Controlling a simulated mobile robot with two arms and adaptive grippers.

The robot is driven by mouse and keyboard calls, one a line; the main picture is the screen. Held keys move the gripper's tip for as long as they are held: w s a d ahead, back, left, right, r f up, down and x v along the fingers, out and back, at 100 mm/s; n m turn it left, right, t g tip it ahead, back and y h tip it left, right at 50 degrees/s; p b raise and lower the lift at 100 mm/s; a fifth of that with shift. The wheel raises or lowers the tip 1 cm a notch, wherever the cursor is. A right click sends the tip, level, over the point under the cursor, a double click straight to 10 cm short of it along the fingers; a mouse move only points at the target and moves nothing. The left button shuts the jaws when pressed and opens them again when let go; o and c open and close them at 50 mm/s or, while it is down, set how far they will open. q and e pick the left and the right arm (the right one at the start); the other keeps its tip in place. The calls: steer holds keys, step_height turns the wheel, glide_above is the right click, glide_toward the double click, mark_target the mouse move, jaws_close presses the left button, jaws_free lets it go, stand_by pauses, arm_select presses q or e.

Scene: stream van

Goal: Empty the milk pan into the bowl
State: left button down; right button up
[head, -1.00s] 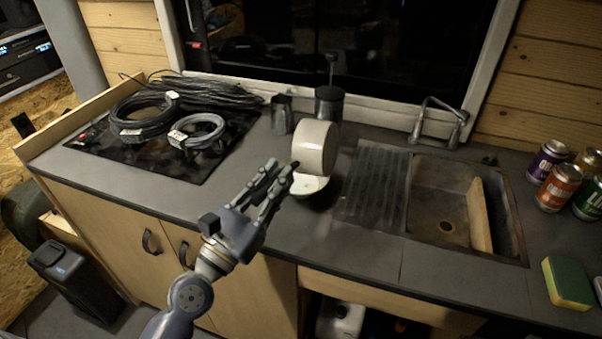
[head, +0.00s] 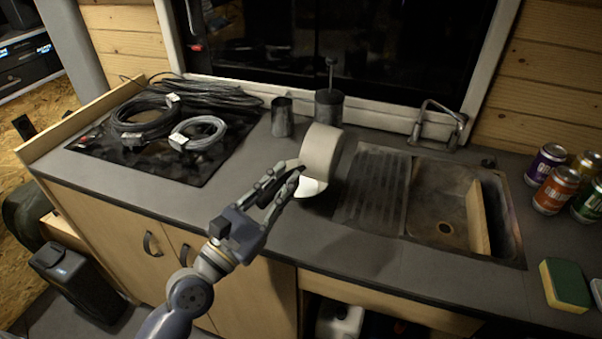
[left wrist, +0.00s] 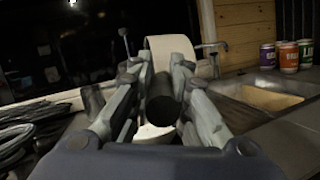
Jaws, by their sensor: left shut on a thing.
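The cream milk pan (head: 321,151) is tipped well over on its side above the white bowl (head: 311,187), which stands on the dark worktop. My left gripper (head: 283,182) is shut on the pan's dark handle. In the left wrist view the handle (left wrist: 161,97) lies between the fingers, with the pan (left wrist: 172,49) beyond it and part of the bowl (left wrist: 154,132) below. The inside of the pan and what the bowl holds are hidden from me. My right gripper is in neither view.
A metal cup (head: 282,117) and a dark pot with an upright rod (head: 328,106) stand behind the pan. Coiled cables (head: 150,122) cover the hob at left. A ridged drainer and sink (head: 441,222) lie at right, with cans (head: 556,189) and a sponge (head: 566,284) beyond.

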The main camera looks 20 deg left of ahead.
arm_select(q)
steer(key=shift+d+r+m+p, duration=0.2)
steer(key=shift+r+m+p, duration=0.15)
steer(key=shift+r+m, duration=0.25)
steer(key=shift+s+d+f+m+g+y+p, duration=0.25)
steer(key=shift+d+f+m+g+p, duration=0.65)
steer(key=shift+d+m+p, duration=2.25)
steer(key=shift+s+d+f+m+g+y+p, duration=0.2)
steer(key=shift+d+f+m+g+p, duration=1.15)
steer(key=shift+p, duration=3.05)
steer(key=shift+s+d+f+m+g+y+p, duration=0.2)
steer(key=shift+d+m+g+p, duration=0.35)
steer(key=shift+d+m+p, duration=2.55)
steer(key=shift+a+m+p, duration=0.3)
steer(key=shift+a+p, duration=0.2)
steer(key=shift+p, duration=0.15)
